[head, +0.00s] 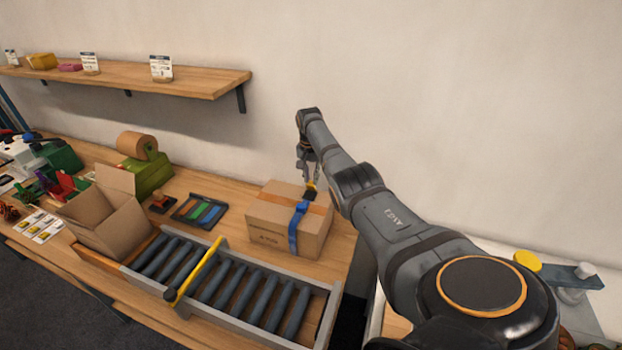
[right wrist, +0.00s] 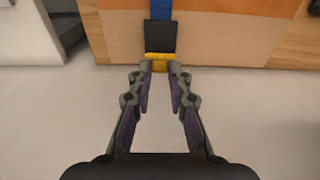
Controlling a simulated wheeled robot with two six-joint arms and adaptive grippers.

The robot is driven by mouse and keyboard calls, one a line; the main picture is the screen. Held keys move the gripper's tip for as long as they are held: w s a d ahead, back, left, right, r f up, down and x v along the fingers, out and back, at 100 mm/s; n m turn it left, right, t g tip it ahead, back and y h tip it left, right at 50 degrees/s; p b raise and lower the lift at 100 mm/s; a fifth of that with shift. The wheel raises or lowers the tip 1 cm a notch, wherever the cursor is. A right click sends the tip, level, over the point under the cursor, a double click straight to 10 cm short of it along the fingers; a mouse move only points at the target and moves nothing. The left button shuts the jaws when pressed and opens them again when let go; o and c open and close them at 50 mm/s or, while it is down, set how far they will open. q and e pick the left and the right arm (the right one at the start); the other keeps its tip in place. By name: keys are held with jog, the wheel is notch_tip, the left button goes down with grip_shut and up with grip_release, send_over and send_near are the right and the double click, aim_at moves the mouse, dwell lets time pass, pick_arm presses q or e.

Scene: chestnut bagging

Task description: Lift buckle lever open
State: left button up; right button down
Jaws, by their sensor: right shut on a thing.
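A closed cardboard box (head: 283,221) stands on the table with a blue strap (head: 297,228) around it. A black buckle (head: 309,194) sits on the strap on top of the box. In the right wrist view the black buckle (right wrist: 160,37) has a yellow lever (right wrist: 159,60) at its near end. My right gripper (head: 309,178) is above the box at the buckle. In the right wrist view its fingertips (right wrist: 160,67) are closed in on the yellow lever, one on each side. My left gripper is in neither view.
A roller conveyor (head: 230,290) with a yellow bar (head: 196,269) across it lies in front of the box. An open cardboard box (head: 105,219) stands to the left. A tray of coloured strips (head: 201,211) and a green tape dispenser (head: 150,175) are behind. A wooden shelf (head: 130,81) hangs above.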

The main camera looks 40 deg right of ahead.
aim_at(310, 183)
jog(key=c, duration=1.2)
grip_release()
jog(key=shift+f, duration=0.1)
jog(key=r, duration=1.2)
jog(key=shift+s+a, duration=0.2)
jog(key=shift+a, duration=0.2)
